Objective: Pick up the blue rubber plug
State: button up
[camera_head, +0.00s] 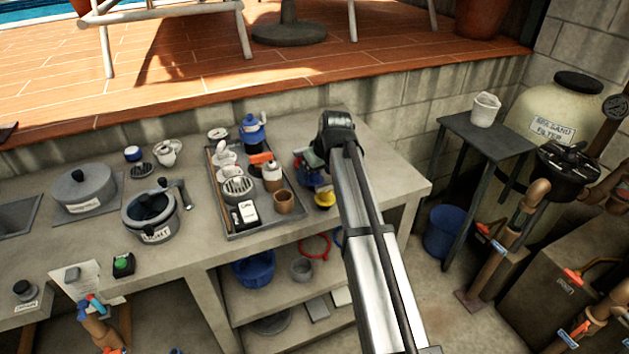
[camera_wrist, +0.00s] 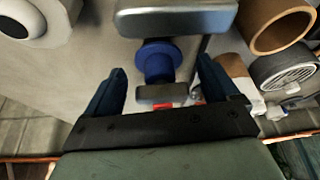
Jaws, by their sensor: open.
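A blue spool-shaped piece, which looks like the blue rubber plug (camera_wrist: 157,58), shows in the wrist view, with a wide round flange and a narrower body. It lies in the gap between the two dark blue fingers of my gripper (camera_wrist: 162,68). The fingers are apart, with clear space on either side of it. A grey block (camera_wrist: 175,18) lies above it in the picture and a smaller grey one (camera_wrist: 161,93) overlaps its lower end. In the head view my gripper (camera_head: 311,173) is over the counter by the tray's right side; my arm hides part of that spot.
A yellow piece (camera_head: 325,199) is close to my arm. The counter's right end (camera_head: 392,180) is clear. A grey pot (camera_head: 84,188) stands left.

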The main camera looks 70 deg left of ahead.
jog(key=shift+c, duration=0.5)
jog(key=c, duration=1)
notch_tip(320, 180, up, 10)
jog(key=shift+r, duration=0.1)
jog(key=s+d, duration=0.1)
jog(key=s, duration=0.2)
jog(key=s+d, duration=0.2)
jog(key=s, duration=0.2)
jog(key=s+d, duration=0.1)
jog(key=s, duration=0.3)
jog(key=shift+d, duration=0.35)
